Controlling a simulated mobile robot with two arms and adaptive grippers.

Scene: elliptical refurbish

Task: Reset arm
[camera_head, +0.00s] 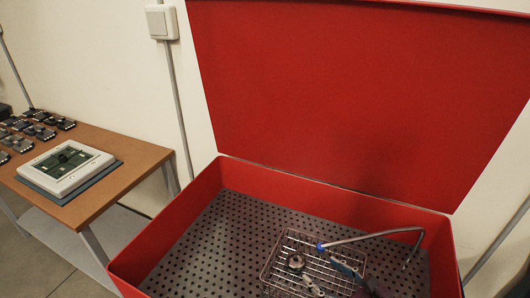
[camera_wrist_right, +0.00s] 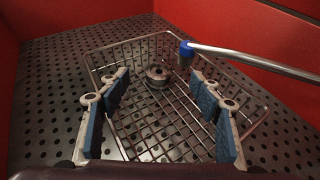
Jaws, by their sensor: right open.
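My right gripper (camera_wrist_right: 160,100) is open in the right wrist view, with its blue-padded fingers spread wide and nothing between the pads. It also shows in the head view (camera_head: 330,279), at the bottom edge over the wire basket. The wire basket (camera_wrist_right: 118,53) stands on the perforated floor of a red bin. A small round metal part (camera_wrist_right: 157,75) lies in the basket, beyond the fingertips; it also shows in the head view (camera_head: 296,260). My left gripper is not in view.
The red bin (camera_head: 170,235) has a raised red lid (camera_head: 350,90) behind it. A bent metal pipe with a blue tip (camera_head: 375,236) reaches over the basket. A wooden table (camera_head: 115,150) at left holds a pale device (camera_head: 65,168) and several small dark parts. The bin floor left of the basket is clear.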

